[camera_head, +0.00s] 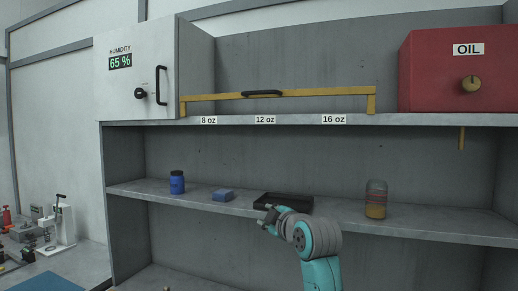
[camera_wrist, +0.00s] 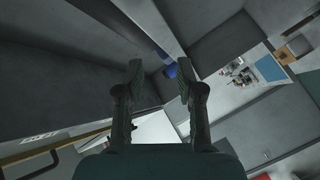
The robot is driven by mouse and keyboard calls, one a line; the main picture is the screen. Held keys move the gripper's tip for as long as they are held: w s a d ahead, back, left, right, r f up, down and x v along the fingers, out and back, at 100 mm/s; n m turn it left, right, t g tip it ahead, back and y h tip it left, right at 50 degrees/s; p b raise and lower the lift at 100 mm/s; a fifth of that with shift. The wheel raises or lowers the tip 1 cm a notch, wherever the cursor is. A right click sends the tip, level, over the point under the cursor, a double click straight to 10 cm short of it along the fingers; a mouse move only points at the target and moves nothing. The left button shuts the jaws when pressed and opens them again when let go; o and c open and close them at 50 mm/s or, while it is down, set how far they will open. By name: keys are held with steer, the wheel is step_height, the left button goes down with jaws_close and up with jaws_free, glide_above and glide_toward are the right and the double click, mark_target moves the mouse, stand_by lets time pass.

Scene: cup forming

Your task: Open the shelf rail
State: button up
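The yellow shelf rail (camera_head: 335,92) spans the front of the upper shelf and rests level on end posts, above the 8, 12 and 16 oz labels. Its black handle (camera_head: 262,93) is on top, near the middle. The rail also shows at the lower left of the wrist view (camera_wrist: 30,152). My gripper (camera_head: 268,214) is below the rail, in front of the lower shelf near the black tray, and apart from the rail. In the wrist view my gripper (camera_wrist: 160,67) has its two fingers spread with nothing between them.
A white humidity cabinet (camera_head: 135,85) stands left of the rail, and a red oil box (camera_head: 440,75) right. The lower shelf holds a blue jar (camera_head: 177,182), a blue block (camera_head: 223,195), a black tray (camera_head: 295,202) and a capped container (camera_head: 376,200). The space behind the rail looks empty.

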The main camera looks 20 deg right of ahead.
step_height(320, 180, up, 18)
steer(key=s+n, duration=0.2)
steer(key=n, duration=0.4)
glide_toward(260, 92)
steer(key=shift+y, duration=0.4)
steer(key=x, duration=1)
steer(key=shift+w+d+f, duration=0.1)
steer(key=shift+w+d, duration=0.1)
steer(key=shift+w, duration=0.25)
jaws_close()
